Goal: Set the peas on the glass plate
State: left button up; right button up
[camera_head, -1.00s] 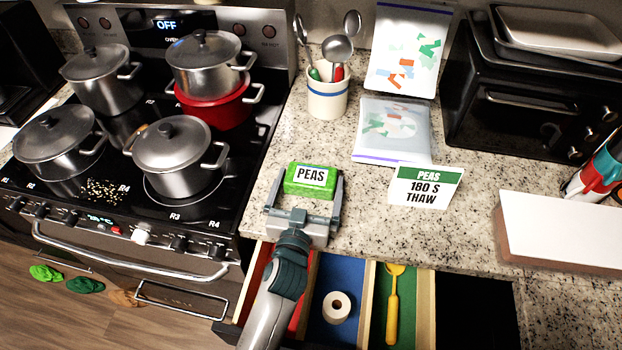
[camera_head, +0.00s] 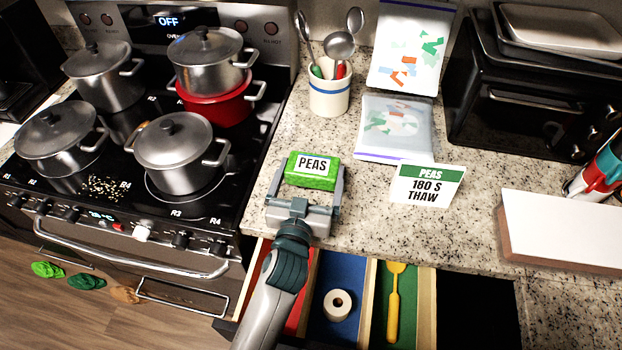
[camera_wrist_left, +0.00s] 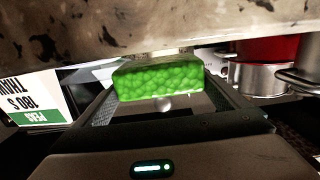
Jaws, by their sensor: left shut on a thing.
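The peas (camera_head: 312,177) are a bright green block with a white label reading PEAS, near the counter's front edge. My left gripper (camera_head: 308,184) is shut on them, one finger on each side, and they look raised a little above the counter. In the left wrist view the peas (camera_wrist_left: 158,82) sit between the fingers, their bumpy green side showing. I cannot make out a glass plate in either view. My right gripper is not in view.
A PEAS 180 S THAW card (camera_head: 428,184) stands to the right. Behind are a frosted bag (camera_head: 395,127) and a utensil crock (camera_head: 329,97). A black oven (camera_head: 535,105) stands back right; the stove with pots (camera_head: 175,155) is left. An open drawer (camera_head: 365,290) lies below.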

aim_at(309, 172)
pick_arm(q)
notch_tip(309, 172, up, 7)
jog(key=shift+r+b, duration=0.1)
jog(key=shift+b, duration=0.2)
dwell(0.5)
jog(key=shift+s+a, duration=0.1)
jog(key=shift+a, duration=0.1)
jog(key=s+a+f, duration=0.1)
jog(key=a, duration=0.2)
jog(key=s+a+f+n+y+b, duration=0.1)
jog(key=s+a, duration=0.1)
jog(key=a, duration=0.2)
jog(key=s+a+f+y+b, duration=0.1)
jog(key=s+a+f, duration=0.1)
jog(key=a, duration=0.2)
jog(key=shift+s+f+n, duration=0.1)
jog(key=shift+n, duration=0.2)
jog(key=shift+n+y, duration=0.3)
jog(key=shift+y, duration=0.4)
jog(key=s+a, duration=0.2)
jog(key=s+a+b, duration=0.1)
jog(key=a, duration=0.2)
jog(key=s+a, duration=0.2)
jog(key=a, duration=0.1)
jog(key=shift+s+a, duration=0.1)
jog(key=shift+s, duration=0.25)
jog(key=shift+s+a, duration=0.25)
jog(key=shift+a, duration=0.1)
jog(key=shift+w+d, duration=0.1)
jog(key=shift+d, duration=0.05)
